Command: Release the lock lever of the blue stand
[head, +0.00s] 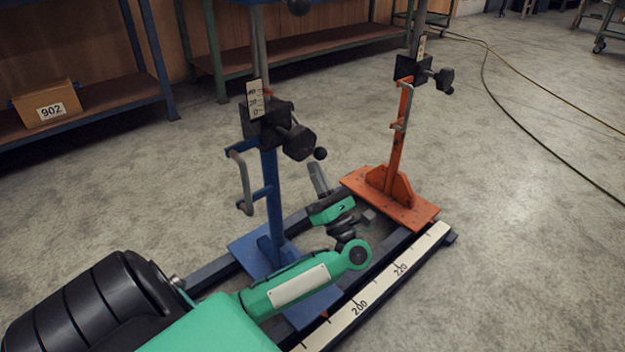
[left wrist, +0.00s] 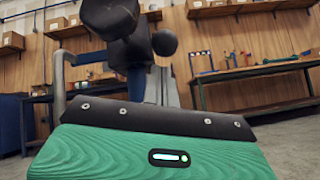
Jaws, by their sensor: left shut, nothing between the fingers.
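The blue stand (head: 268,190) stands upright on a rail, with a black clamp block (head: 262,125) on its post. A dark knob (head: 299,142) and a black ball end (head: 320,153), apparently of the lock lever, stick out to the block's right. My left gripper (head: 317,176) has its grey fingers shut and empty, pointing up just below the ball; contact cannot be told. In the left wrist view the dark knob (left wrist: 108,16) and the ball (left wrist: 164,43) show above my green gripper body. The lever's shaft is mostly hidden. My right gripper is out of view.
An orange stand (head: 393,150) with a similar clamp stands farther along the rail. A grey handle (head: 243,180) projects left of the blue post. A white scale (head: 380,288) runs along the rail's front. Shelves with a box (head: 47,104) stand behind.

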